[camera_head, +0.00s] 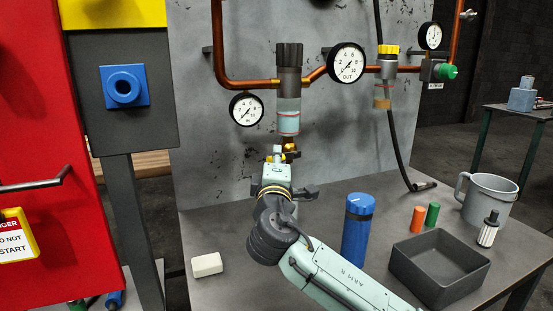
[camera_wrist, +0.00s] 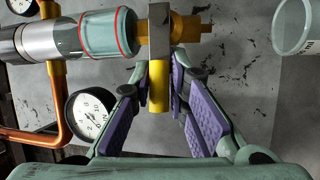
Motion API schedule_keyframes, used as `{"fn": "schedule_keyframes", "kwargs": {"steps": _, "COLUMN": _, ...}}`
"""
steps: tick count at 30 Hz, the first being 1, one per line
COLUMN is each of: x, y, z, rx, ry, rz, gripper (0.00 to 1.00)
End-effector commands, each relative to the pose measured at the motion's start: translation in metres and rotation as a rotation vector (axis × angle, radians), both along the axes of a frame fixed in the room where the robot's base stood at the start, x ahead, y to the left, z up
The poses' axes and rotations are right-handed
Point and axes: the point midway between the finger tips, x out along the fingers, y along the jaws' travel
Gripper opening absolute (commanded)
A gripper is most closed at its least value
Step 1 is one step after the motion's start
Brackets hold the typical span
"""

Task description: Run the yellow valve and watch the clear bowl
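The clear bowl (camera_head: 289,116) hangs under a black-topped filter on the grey panel, with pale bluish contents and red rings. It also shows sideways in the wrist view (camera_wrist: 108,35). Beyond its lower end is a brass fitting (camera_wrist: 188,26) with a grey block and a yellow valve handle (camera_wrist: 158,88). In the head view the yellow valve (camera_head: 290,148) is partly hidden by my gripper. My gripper (camera_wrist: 159,75) is open, its purple-padded fingers on either side of the yellow handle. Gaps show beside the handle; I cannot tell whether a fingertip touches it.
Gauges (camera_head: 347,63) and copper pipes surround the bowl. A second filter bowl (camera_head: 382,100) with amber contents hangs to the right. The table holds a blue cylinder (camera_head: 357,230), a dark tray (camera_head: 401,274), a grey mug (camera_head: 489,198) and a white block (camera_head: 206,265). A red door (camera_head: 40,120) stands left.

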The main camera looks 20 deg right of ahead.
Motion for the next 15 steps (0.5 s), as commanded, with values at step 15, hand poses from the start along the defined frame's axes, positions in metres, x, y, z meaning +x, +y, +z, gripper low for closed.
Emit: {"fn": "schedule_keyframes", "kwargs": {"steps": 15, "x": -0.0005, "y": -0.0001, "z": 0.0013, "rx": -0.001, "ry": -0.003, "rz": 0.000, "gripper": 0.00}}
